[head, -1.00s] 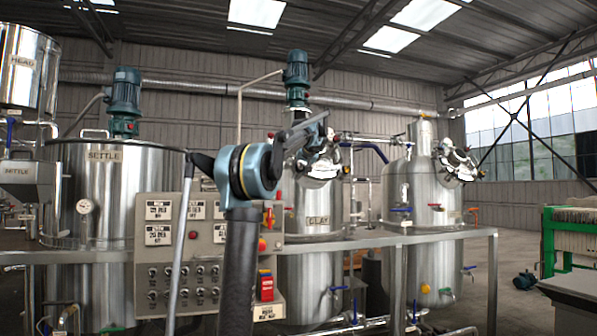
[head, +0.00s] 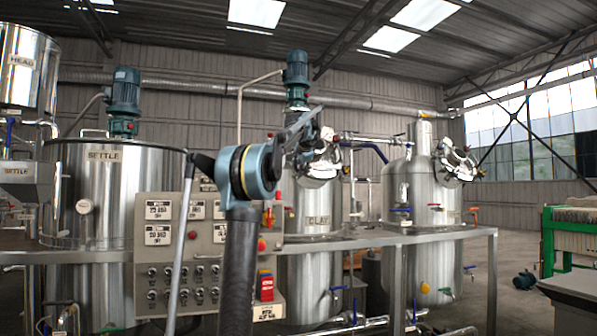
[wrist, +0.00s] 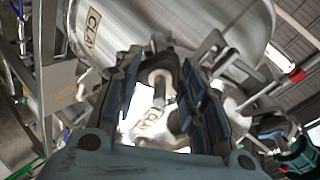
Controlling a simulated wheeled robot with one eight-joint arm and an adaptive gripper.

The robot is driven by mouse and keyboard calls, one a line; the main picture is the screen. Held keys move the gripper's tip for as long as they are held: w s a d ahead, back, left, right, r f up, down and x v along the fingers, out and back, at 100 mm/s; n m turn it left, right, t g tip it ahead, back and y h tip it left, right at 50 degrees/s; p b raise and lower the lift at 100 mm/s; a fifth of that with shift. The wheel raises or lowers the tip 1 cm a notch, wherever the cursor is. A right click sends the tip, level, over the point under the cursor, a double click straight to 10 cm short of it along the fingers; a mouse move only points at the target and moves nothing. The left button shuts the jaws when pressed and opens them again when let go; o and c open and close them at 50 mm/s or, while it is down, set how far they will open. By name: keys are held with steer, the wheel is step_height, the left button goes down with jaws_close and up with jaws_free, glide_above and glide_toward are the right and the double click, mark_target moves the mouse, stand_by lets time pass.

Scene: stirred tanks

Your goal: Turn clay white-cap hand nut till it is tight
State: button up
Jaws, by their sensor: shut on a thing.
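The steel clay tank (head: 310,255) stands in the middle of the head view, with its CLAY label (head: 318,221) below the manway. My gripper is at the manway of this tank, partly hidden behind my own arm in the head view. In the wrist view my gripper (wrist: 158,88) has its two dark blue fingers on either side of a grey metal looped piece, apparently the hand nut (wrist: 160,76). A white surface with faint marks (wrist: 150,122) shows between the fingers. The exact contact on the nut is hidden. The tank also shows in the wrist view (wrist: 195,25).
A settle tank (head: 105,220) stands at left and a control panel (head: 165,240) in front. Another steel vessel (head: 430,215) with a clamped manway (head: 455,162) stands at right. A steel rail (head: 400,240) crosses before the tanks. A green-framed machine (head: 548,240) stands far right.

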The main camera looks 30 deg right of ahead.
steer(key=shift+w+m+g, duration=0.1)
steer(key=shift+m+g, duration=0.2)
steer(key=shift+m, duration=1.3)
steer(key=o, duration=1.1)
steer(key=shift+a+r, duration=0.1)
steer(key=v, duration=1.1)
steer(key=shift+s+a+r, duration=0.1)
steer(key=shift+s+r, duration=0.1)
steer(key=shift+s, duration=0.15)
